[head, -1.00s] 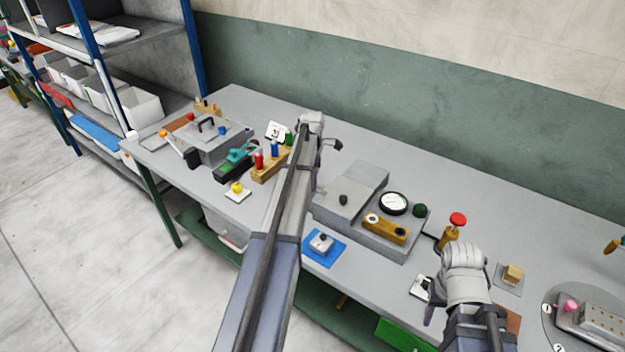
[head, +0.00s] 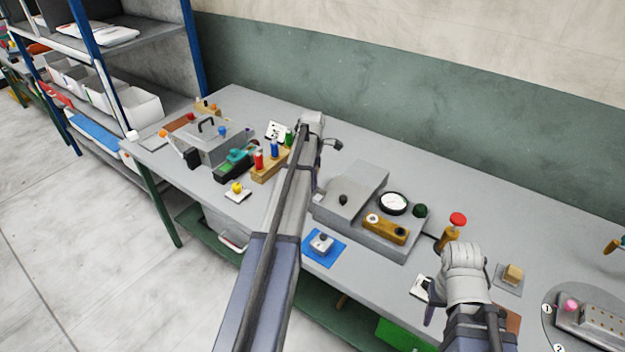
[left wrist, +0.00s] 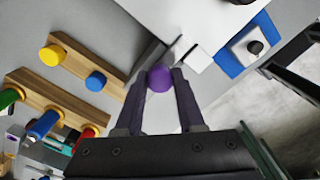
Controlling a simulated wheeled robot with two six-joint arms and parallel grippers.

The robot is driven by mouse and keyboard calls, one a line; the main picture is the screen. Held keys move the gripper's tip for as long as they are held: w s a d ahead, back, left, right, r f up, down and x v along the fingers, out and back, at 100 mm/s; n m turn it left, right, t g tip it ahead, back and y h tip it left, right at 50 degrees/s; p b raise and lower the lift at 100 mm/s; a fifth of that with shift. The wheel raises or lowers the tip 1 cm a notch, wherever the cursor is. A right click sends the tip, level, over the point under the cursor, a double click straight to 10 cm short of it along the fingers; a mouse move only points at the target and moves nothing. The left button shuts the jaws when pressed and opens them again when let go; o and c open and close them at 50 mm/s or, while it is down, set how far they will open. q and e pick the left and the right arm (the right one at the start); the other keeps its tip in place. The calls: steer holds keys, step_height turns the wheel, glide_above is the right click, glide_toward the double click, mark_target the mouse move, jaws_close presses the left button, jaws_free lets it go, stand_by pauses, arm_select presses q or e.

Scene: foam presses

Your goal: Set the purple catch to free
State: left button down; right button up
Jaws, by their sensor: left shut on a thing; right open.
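The purple catch shows as a round purple knob (left wrist: 160,78) in the left wrist view, beside the edge of a pale grey housing. My left gripper (left wrist: 161,86) has its two dark fingers closed on either side of the knob. In the head view the knob and the left fingertips are hidden behind my left arm. The catch's setting marks cannot be read. My right gripper (head: 431,300) is open above the bench's front edge, near a small white switch plate (head: 419,286), holding nothing that I can see.
On the bench (head: 380,155), a grey gauge unit (head: 345,201) stands right of my left arm, with a blue pad (head: 331,257) in front. A wooden block with coloured pegs (head: 268,169) stands left. A red-topped post (head: 457,220) rises behind my right gripper. The back strip is clear.

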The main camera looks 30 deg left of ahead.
arm_select(q)
steer(key=a, duration=0.3)
steer(key=shift+w+a, duration=0.2)
steer(key=shift+a, duration=0.15)
steer(key=c, duration=0.5)
jaws_free()
steer(key=shift+r, duration=0.15)
step_height(320, 180, up, 8)
steer(key=p, duration=0.7)
steer(key=shift+f+p, duration=0.2)
steer(key=shift+p, duration=0.2)
steer(key=shift+d, duration=0.1)
